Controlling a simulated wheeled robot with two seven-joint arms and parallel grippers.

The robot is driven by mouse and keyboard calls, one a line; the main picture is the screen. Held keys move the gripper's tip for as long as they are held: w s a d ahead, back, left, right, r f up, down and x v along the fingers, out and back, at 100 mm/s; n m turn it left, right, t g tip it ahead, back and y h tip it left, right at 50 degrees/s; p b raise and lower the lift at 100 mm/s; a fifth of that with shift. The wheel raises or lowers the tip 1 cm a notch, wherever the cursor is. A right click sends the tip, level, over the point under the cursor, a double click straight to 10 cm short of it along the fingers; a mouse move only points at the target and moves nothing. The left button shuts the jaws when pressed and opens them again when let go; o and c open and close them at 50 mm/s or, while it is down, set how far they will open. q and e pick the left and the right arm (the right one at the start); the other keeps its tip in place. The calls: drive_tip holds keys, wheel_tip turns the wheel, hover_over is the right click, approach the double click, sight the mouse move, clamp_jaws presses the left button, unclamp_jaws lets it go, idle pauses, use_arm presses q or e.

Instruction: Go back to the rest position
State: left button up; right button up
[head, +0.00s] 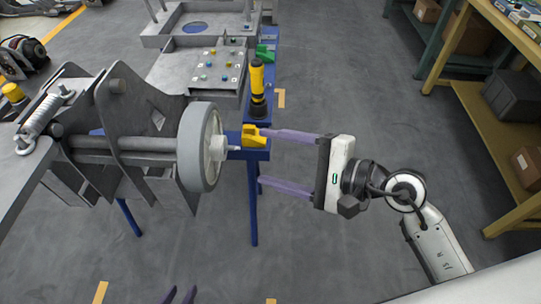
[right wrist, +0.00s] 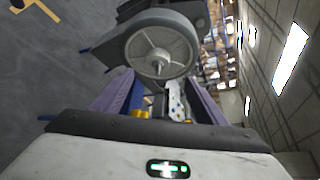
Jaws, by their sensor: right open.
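My right gripper (head: 263,157) is open and empty, to the right of a grey wheel (head: 187,147). Its purple fingers point left at the wheel, with a gap between the fingertips and the wheel. The wheel sits on the axle of a grey metal chassis (head: 140,115). In the right wrist view the wheel (right wrist: 160,48) and its hub show beyond the two spread fingers (right wrist: 160,92). Of my left gripper (head: 180,296) only two dark purple fingertips show at the bottom edge of the head view; the rest is out of frame.
A blue stand (head: 253,200) holds a yellow block (head: 252,137) near my upper right finger, and a black and yellow flashlight-like tool (head: 258,85) stands behind it. Yellow shelving (head: 470,100) with boxes is at the right. The floor (head: 340,80) between is clear.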

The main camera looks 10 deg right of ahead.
drive_tip(key=s+d+f+n+t+h, duration=0.2)
drive_tip(key=d+f+n+h, duration=0.45)
drive_tip(key=n, duration=0.65)
drive_tip(key=s+d+f+n+t+h, duration=0.2)
drive_tip(key=s+d+f+n+h, duration=0.15)
drive_tip(key=f+n, duration=0.8)
drive_tip(key=s+a+f+m+g+y, duration=0.1)
drive_tip(key=s+a+f+m+g, duration=0.1)
drive_tip(key=s+f+m+g, duration=0.3)
drive_tip(key=s+f+m, duration=0.3)
drive_tip(key=s+f, duration=0.1)
drive_tip(key=shift+s+a+f, duration=0.15)
drive_tip(key=shift+s+a, duration=0.05)
drive_tip(key=shift+s, duration=0.05)
